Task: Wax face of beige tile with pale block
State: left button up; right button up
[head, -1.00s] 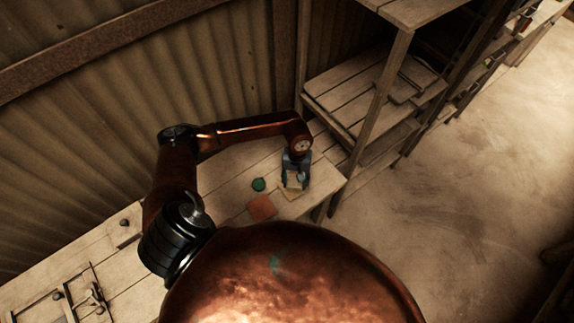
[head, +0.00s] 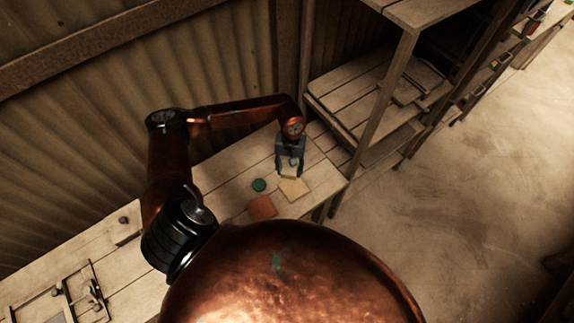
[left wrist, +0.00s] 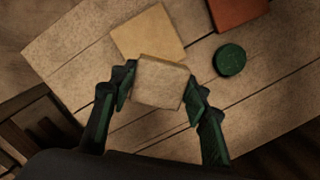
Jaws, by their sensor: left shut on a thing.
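The beige tile (head: 295,189) lies flat on the wooden table, near its right end. It also shows in the left wrist view (left wrist: 146,30), just beyond my gripper. My left gripper (head: 288,170) is shut on the pale block (left wrist: 160,82), with one green finger on each side of it. In the left wrist view the block overlaps the tile's near edge. I cannot tell whether block and tile touch. My right gripper is not in view.
A reddish tile (head: 262,207) and a round green piece (head: 259,185) lie on the table (head: 228,196) left of the beige tile. Wooden shelves (head: 375,85) stand just right of the table. A tool frame (head: 85,290) is at the table's left end.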

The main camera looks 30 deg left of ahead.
aim_at(289, 170)
pick_arm(q)
jog(key=shift+r+p, duration=0.5)
jog(key=shift+r, duration=1.15)
